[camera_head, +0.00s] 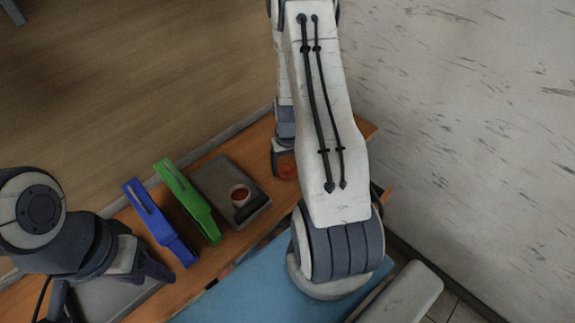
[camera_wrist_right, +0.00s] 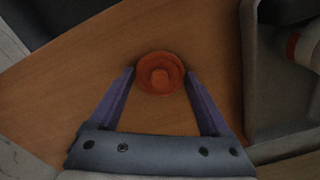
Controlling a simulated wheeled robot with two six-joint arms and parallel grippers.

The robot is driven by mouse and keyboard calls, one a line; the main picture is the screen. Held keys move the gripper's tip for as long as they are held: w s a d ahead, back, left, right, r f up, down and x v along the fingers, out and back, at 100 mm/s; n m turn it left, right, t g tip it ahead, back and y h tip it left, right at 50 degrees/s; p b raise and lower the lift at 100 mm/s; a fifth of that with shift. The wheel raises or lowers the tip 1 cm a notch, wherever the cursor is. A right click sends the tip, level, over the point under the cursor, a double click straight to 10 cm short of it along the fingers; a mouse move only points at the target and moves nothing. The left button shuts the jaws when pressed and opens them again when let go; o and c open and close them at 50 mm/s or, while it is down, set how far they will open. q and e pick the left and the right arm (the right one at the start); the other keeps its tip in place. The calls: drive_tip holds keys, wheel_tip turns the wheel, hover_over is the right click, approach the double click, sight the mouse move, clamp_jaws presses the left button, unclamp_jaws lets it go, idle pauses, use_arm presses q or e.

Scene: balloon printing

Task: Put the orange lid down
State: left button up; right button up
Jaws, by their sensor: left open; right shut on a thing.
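The orange lid (camera_wrist_right: 160,73) is round with a raised knob, seen from above in the right wrist view. My right gripper (camera_wrist_right: 160,76) is shut on it, one purple finger at each side. The lid also shows in the head view (camera_head: 287,167) near the table's far right end, partly hidden by my right arm. It is over or on the wooden table (camera_wrist_right: 75,75); I cannot tell whether it touches the wood. My left gripper (camera_head: 150,268) is open at the lower left in the head view, away from the lid; its fingertips are partly hidden.
Green (camera_head: 187,200) and blue (camera_head: 158,222) holders stand further left. A blue surface (camera_head: 240,300) is in front, and a marbled wall (camera_head: 470,130) is at the right. Bare wood surrounds the lid.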

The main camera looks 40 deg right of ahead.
sight(288, 169)
drive_tip(key=shift+f, duration=0.1)
drive_tip(key=o, duration=1.1)
wheel_tip(288, 169, up, 12)
drive_tip(key=b, duration=0.2)
drive_tip(key=w+a+r+n, duration=0.1)
drive_tip(key=a+r+n, duration=0.25)
drive_tip(key=a, duration=0.65)
drive_tip(key=s+a+r+n, duration=0.2)
drive_tip(key=s+a+r, duration=0.15)
drive_tip(key=a, duration=0.65)
drive_tip(key=s+a+r+n, duration=0.1)
drive_tip(key=s+a+n, duration=0.1)
drive_tip(key=s+a, duration=0.1)
drive_tip(key=s+a+r+n, duration=0.1)
drive_tip(key=s+a+n, duration=0.1)
drive_tip(key=s+a, duration=0.2)
drive_tip(key=s+a+r+n, duration=0.2)
drive_tip(key=s+a, duration=0.2)
drive_tip(key=s, duration=0.3)
drive_tip(key=shift+y, duration=0.4)
